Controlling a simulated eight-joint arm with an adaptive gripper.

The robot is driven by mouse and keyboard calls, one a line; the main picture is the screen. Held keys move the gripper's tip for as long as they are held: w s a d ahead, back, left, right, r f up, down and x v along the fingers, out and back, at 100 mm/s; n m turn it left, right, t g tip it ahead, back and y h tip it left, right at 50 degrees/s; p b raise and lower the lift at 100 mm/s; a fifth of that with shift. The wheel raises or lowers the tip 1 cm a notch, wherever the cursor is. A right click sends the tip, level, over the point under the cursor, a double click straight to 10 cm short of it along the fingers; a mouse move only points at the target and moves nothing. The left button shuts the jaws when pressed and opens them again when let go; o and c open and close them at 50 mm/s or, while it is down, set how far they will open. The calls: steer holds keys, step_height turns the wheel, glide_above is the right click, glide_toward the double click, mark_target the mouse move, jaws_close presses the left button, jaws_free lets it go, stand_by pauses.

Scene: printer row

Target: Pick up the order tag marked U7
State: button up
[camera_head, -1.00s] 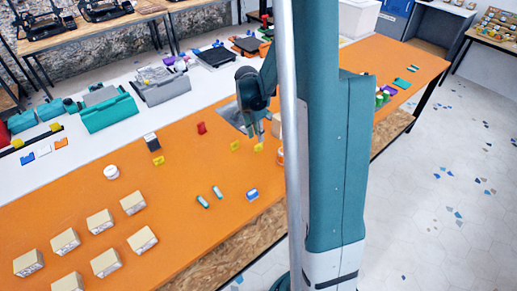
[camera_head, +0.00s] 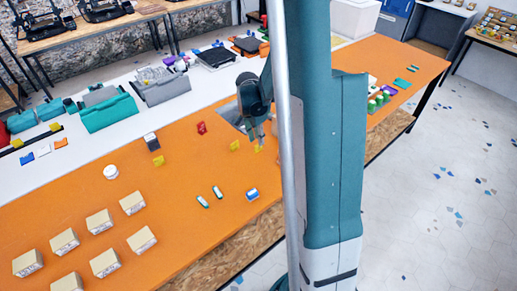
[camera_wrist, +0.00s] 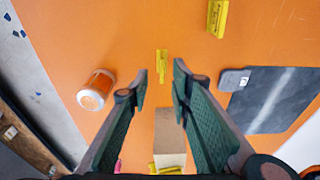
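Several small yellow tags lie on the orange table. One yellow tag (camera_wrist: 162,66) is centred in the wrist view, just past the gap between my fingertips; no marking on it is readable. A second yellow tag (camera_wrist: 217,18) lies at the top, and a third yellow piece (camera_wrist: 165,170) shows at the bottom edge. My gripper (camera_wrist: 160,86) is open and empty, its two green-padded fingers apart. In the head view my gripper (camera_head: 259,142) hangs low over a yellow tag (camera_head: 258,149), with another yellow tag (camera_head: 235,146) to its left. Which tag is U7 cannot be read.
In the wrist view an orange-and-white jar (camera_wrist: 96,90) stands left, a beige box (camera_wrist: 171,125) lies between the fingers, and a dark plate (camera_wrist: 275,98) is right.

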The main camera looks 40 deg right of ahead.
mark_target(258, 147)
steer(key=shift+f, duration=0.1)
steer(key=shift+w+d+f+b, duration=0.1)
steer(key=shift+d+f+b, duration=0.15)
steer(key=shift+f, duration=1)
steer(key=shift+w+d+f+b, duration=0.1)
steer(key=shift+f+b, duration=0.1)
steer(key=shift+f, duration=1.05)
steer(key=shift+c, duration=0.2)
jaws_close()
